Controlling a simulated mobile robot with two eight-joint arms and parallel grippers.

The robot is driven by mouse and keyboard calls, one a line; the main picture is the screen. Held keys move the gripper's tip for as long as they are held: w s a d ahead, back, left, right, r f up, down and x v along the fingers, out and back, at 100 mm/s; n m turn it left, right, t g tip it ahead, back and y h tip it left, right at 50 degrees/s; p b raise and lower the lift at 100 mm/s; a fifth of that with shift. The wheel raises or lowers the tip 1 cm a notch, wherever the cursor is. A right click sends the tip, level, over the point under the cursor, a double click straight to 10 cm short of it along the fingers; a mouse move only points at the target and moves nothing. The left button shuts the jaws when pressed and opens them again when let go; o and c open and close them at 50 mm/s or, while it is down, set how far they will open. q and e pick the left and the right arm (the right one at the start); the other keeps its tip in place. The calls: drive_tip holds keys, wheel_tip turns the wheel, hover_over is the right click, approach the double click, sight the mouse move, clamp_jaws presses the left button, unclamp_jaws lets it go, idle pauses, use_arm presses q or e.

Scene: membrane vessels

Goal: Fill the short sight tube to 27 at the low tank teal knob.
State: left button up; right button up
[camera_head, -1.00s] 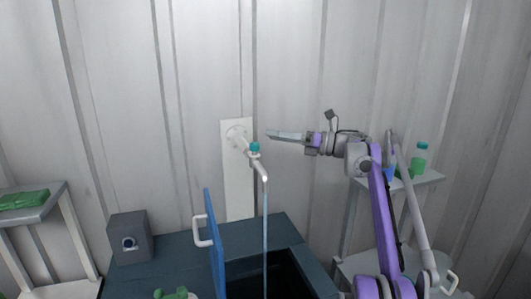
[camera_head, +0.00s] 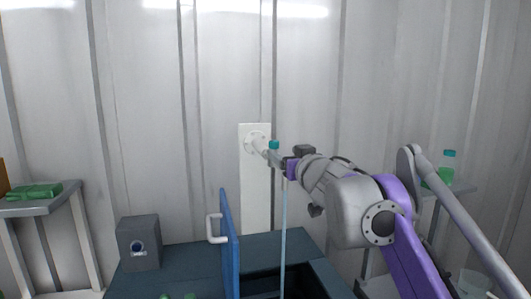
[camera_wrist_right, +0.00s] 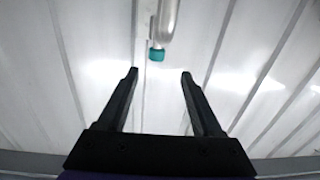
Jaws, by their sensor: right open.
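The teal knob (camera_head: 274,144) sits on the tap, whose white pipe (camera_head: 257,143) comes out of a pale wall plate (camera_head: 254,200). A thin stream (camera_head: 283,240) falls from the tap toward the dark opening in the counter. My right gripper (camera_head: 275,158) is at the tap and hides part of the spout. In the right wrist view, the teal knob (camera_wrist_right: 157,54) shows just beyond and between the fingertips of my right gripper (camera_wrist_right: 159,74), which is open with nothing between its fingers. I cannot make out a sight tube or its scale. My left gripper is out of view.
A blue panel (camera_head: 230,230) with a white handle (camera_head: 213,228) stands upright beside the opening. A grey box (camera_head: 139,243) sits on the dark counter (camera_head: 185,263). Side shelves hold a green object (camera_head: 35,191) at left and a bottle (camera_head: 447,168) at right.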

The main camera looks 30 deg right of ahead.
sight(276, 145)
drive_tip(key=shift+d+m, duration=0.2)
drive_tip(key=shift+m, duration=0.1)
drive_tip(key=shift+w+d, duration=0.15)
drive_tip(key=shift+w, duration=0.15)
drive_tip(key=w, duration=0.3)
drive_tip(key=w+d, duration=0.1)
drive_tip(key=w, duration=0.2)
drive_tip(key=w+d+p, duration=0.1)
drive_tip(key=w, duration=0.2)
drive_tip(key=shift+w, duration=0.3)
drive_tip(key=shift+a, duration=0.1)
clamp_jaws()
